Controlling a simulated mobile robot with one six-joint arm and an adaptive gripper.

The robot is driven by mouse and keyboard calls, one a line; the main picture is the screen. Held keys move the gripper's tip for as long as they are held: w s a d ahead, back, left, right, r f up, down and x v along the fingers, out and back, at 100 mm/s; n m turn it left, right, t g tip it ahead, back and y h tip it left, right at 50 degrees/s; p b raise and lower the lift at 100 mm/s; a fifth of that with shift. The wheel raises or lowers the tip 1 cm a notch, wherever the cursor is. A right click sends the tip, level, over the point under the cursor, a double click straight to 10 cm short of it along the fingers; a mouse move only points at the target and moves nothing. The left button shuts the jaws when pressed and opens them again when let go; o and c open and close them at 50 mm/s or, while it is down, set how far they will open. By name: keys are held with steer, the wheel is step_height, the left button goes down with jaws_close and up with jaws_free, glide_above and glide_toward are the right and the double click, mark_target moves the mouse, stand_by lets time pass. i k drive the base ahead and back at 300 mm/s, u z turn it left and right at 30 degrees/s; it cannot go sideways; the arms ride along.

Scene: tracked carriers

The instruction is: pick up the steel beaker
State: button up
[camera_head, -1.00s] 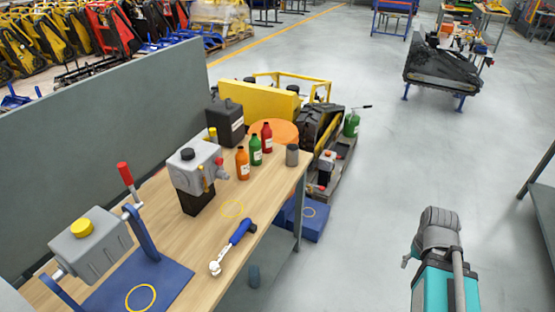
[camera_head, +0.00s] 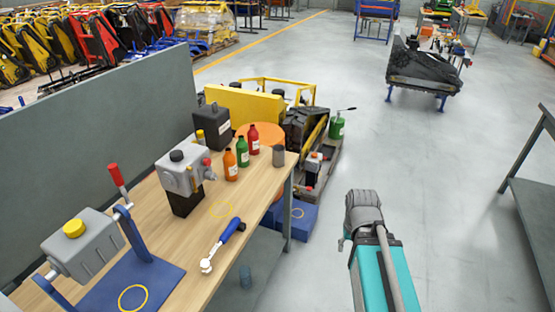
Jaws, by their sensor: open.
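The steel beaker (camera_head: 278,156) is a small dark grey cylinder. It stands upright at the far right corner of the wooden workbench (camera_head: 262,190), to the right of the red bottle (camera_head: 253,140). My arm, with a teal link and a grey joint, shows at the lower right over the floor, well apart from the bench. The jaws of my gripper do not show.
Green (camera_head: 243,152) and orange (camera_head: 229,165) bottles stand left of the beaker. A blue-handled wrench (camera_head: 222,244) lies nearer on the bench. A blue box (camera_head: 298,220) and a tracked carrier (camera_head: 322,172) stand beyond the bench.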

mark_target(279, 150)
steer(key=u, duration=0.1)
steer(key=i, duration=1)
steer(key=z, duration=0.05)
